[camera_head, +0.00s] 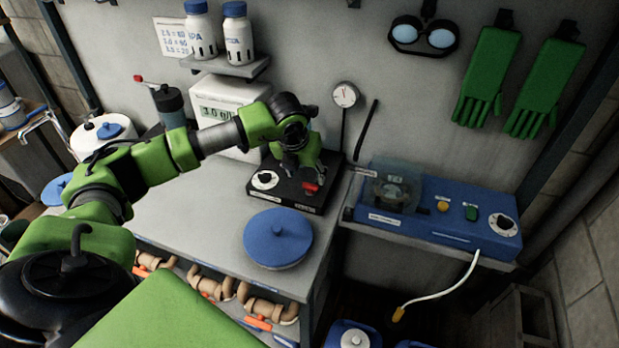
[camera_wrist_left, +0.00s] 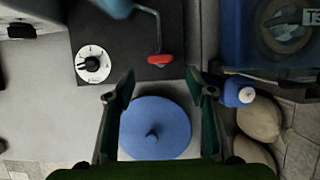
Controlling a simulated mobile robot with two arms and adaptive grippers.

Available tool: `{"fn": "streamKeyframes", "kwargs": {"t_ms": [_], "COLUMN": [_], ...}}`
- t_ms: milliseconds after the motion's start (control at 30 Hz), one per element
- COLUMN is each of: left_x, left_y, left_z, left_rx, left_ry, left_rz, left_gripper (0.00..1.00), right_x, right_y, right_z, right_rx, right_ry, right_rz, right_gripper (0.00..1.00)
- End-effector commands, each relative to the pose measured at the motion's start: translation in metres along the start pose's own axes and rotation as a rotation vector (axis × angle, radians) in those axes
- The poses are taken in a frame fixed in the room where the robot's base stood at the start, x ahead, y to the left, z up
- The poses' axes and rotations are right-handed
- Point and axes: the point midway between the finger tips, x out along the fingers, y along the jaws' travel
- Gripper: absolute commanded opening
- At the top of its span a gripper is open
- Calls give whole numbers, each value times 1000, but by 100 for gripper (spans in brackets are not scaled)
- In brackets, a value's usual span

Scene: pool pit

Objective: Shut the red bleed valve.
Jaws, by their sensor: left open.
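The red bleed valve handle (camera_head: 312,188) is on the black base unit (camera_head: 290,190) on the grey bench, at its front right. In the left wrist view the red grip (camera_wrist_left: 159,59) ends a bent grey rod above the black plate. My left gripper (camera_head: 302,165) hangs over the black unit, just above and behind the red handle in the head view. Its fingers (camera_wrist_left: 160,92) are spread and empty, and the red grip shows between and beyond them. I cannot tell whether a finger touches it. The gripper and arm hide part of the unit. My right gripper is not in view.
A white dial (camera_head: 265,180) sits left on the black unit. A blue round lid (camera_head: 278,238) lies in front. A gauge (camera_head: 345,95) stands behind. A blue device (camera_head: 450,212) is at right, past a gap. The bench (camera_head: 190,215) left of the lid is clear.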

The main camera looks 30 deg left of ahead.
Motion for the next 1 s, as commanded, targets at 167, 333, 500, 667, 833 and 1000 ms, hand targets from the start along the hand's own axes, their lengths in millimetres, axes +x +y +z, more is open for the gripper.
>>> {"fn": "streamKeyframes", "kwargs": {"t_ms": [167,333,500,667,833,1000], "left_x": [34,55,64,66,65,65], "left_y": [-1,0,0,0,0,0], "left_z": [0,0,0,0,0,0], "left_rx": [-1,-1,0,1,1,0], "left_ry": [4,2,0,0,0,0], "left_rz": [0,-1,0,0,-1,0], "left_gripper": [50,50,50,50,32,12], "right_x": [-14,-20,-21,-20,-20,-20], "right_y": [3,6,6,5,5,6], "right_z": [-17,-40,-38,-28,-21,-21], "right_rx": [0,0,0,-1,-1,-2], "right_ry": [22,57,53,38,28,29], "right_rz": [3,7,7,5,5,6], "right_gripper": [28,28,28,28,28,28]}}
